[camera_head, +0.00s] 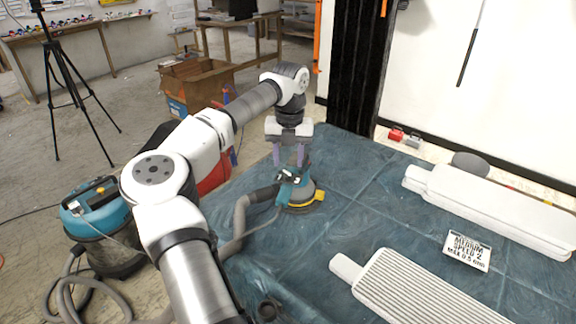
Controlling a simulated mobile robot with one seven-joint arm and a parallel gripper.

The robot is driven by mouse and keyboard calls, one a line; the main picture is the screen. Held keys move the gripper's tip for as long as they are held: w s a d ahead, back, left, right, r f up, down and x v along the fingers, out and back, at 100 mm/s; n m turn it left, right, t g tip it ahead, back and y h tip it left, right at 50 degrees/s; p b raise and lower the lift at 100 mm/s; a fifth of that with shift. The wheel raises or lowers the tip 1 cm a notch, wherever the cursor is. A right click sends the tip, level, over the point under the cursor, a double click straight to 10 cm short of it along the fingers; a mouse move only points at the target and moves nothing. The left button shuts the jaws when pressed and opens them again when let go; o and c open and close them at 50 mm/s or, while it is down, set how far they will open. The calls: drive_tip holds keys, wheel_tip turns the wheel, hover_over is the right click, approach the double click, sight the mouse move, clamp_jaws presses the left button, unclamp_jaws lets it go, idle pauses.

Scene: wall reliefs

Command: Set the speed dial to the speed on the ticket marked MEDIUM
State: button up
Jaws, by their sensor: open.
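A teal orbital sander (296,190) with a grey hose (241,212) stands on the blue-green sheet. A small yellow part (320,195) shows on its right side; I cannot tell whether this is the speed dial, and no dial numbers are readable. My gripper (288,157) points down with its two purple fingers apart, just above the sander or overlapping its top in view. Whether they touch it is unclear. A white ticket (467,251) at right reads "MEDIUM", "SPEED 2", with a smaller line starting "MAX 0.5".
A ribbed white panel (412,294) lies near the front and white panels (495,205) lie at the back right. A round grey disc (470,162) is behind them. A teal vacuum (95,212) stands at left. The sheet (370,215) between sander and ticket is clear.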

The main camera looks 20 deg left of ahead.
sight(288, 174)
drive_tip(key=shift+f+p, duration=0.4)
drive_tip(key=shift+f, duration=1.7)
drive_tip(key=shift+c, duration=0.2)
clamp_jaws()
drive_tip(key=shift+m, duration=0.3)
drive_tip(key=m+b, duration=0.1)
drive_tip(key=m, duration=1)
drive_tip(key=shift+b, duration=0.35)
